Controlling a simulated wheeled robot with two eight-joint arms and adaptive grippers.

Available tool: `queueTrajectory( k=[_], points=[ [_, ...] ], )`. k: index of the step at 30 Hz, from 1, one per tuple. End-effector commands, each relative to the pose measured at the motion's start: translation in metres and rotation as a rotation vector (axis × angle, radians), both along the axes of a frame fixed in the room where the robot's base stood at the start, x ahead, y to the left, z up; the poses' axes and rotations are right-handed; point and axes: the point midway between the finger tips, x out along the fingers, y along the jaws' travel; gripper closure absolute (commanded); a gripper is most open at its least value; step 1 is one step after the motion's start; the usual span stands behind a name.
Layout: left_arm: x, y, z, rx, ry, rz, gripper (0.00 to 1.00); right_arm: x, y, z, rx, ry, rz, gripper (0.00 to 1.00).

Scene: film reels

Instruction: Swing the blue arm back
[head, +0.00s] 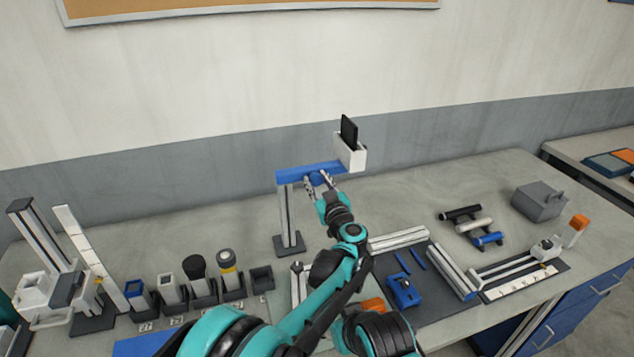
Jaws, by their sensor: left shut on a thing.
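The blue arm (300,172) is a flat horizontal bar on top of a grey upright post (291,215) with a dark base. It reaches to the right and slightly back from the post. A white box (350,157) with a black plate standing in it is at its right end. My left gripper (319,180) is at the front edge of the blue arm, near its middle, with its fingers shut on it. The fingertips are small and partly overlap the bar. My right gripper is not in view.
Several holders with small items (198,287) stand at the left, by a white device (45,290). A dark mat with rails and a blue block (403,291) lies right of my arm. Rollers (473,225) and a grey box (539,201) are farther right. The bench behind them is clear.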

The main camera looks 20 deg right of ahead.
Motion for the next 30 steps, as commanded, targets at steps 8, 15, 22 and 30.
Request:
queueTrajectory(
  k=[8,15,22,30],
  points=[
    [0.001,0.000,0.002,0.003,-0.002,-0.001,0.47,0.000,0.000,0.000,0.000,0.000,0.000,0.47],
    [0.001,0.000,0.002,0.002,-0.002,-0.001,0.47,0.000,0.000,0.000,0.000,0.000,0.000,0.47],
    [0.001,0.000,0.031,0.002,-0.002,-0.001,0.47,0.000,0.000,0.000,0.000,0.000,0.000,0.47],
    [0.001,0.000,0.082,0.002,-0.002,-0.001,0.47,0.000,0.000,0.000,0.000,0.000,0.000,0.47]
  ],
)
